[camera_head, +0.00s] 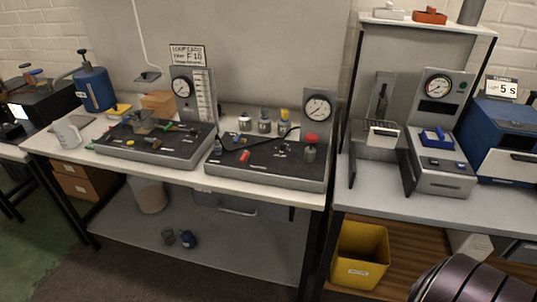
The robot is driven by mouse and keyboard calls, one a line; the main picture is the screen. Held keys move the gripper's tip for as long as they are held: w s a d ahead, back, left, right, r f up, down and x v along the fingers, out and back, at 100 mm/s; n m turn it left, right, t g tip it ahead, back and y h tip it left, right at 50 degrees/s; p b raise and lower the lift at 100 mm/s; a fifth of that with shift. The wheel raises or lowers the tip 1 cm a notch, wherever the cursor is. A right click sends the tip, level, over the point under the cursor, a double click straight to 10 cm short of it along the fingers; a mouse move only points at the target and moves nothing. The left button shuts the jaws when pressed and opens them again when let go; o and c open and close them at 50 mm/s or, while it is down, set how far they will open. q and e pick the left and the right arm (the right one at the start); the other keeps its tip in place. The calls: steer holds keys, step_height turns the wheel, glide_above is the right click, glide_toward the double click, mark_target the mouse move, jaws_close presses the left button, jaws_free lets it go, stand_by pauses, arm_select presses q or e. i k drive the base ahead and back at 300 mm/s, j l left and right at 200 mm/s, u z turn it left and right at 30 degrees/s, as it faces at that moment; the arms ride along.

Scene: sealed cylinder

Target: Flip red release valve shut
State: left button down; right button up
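Two dark grey test panels stand side by side on the left workbench. The right panel (275,174) has a round dial gauge (318,108) on an upright plate at its back right. A small red handle-like part (247,156) lies low at its front left, and a red-topped grey cylinder (311,148) stands at its right. I cannot tell which red part is the release valve, or its position. The left panel (180,154) has a gauge (181,87), a scale plate and small coloured parts. Neither of my grippers is in view.
A white jug (67,134) and a blue canister (94,88) stand at the left. Small jars (264,124) stand behind the right panel. A separate right bench holds a gauge stand (440,135) and a blue box (503,140). A yellow bin (361,253) sits below.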

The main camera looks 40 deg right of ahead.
mark_target(246, 153)
steer(key=i+l+z, duration=0.65)
steer(key=i+l, duration=0.05)
steer(key=l, duration=0.15)
